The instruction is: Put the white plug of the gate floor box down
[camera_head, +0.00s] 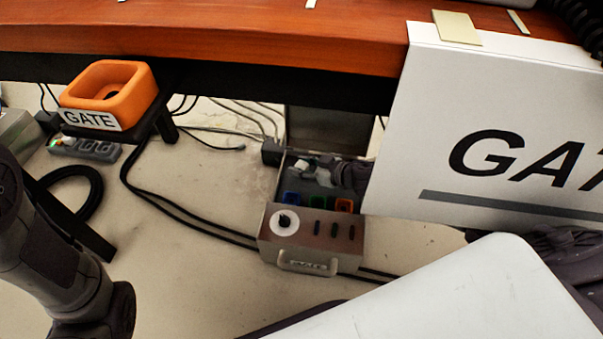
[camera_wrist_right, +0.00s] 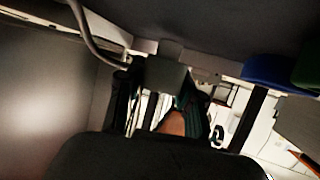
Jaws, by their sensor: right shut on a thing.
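The gate floor box (camera_head: 310,238) is a metal box on the floor with its lid (camera_head: 330,128) standing open. My right gripper (camera_head: 322,170) is inside the opening, near the back left, behind blue, green and orange sockets. It is shut on a small pale thing, apparently the white plug (camera_head: 303,165), at its tip. Whether the plug touches the box floor cannot be told. The wrist view is dark; blue (camera_wrist_right: 265,72) and green (camera_wrist_right: 308,68) parts show at its right. My left gripper is out of view; only my left arm shows.
A white GATE panel (camera_head: 490,120) hides part of my right arm. The wooden desk (camera_head: 200,35) overhangs the back. An orange GATE holder (camera_head: 108,92) hangs at left above a power strip (camera_head: 85,150). Black cables (camera_head: 180,213) run across the floor to the box.

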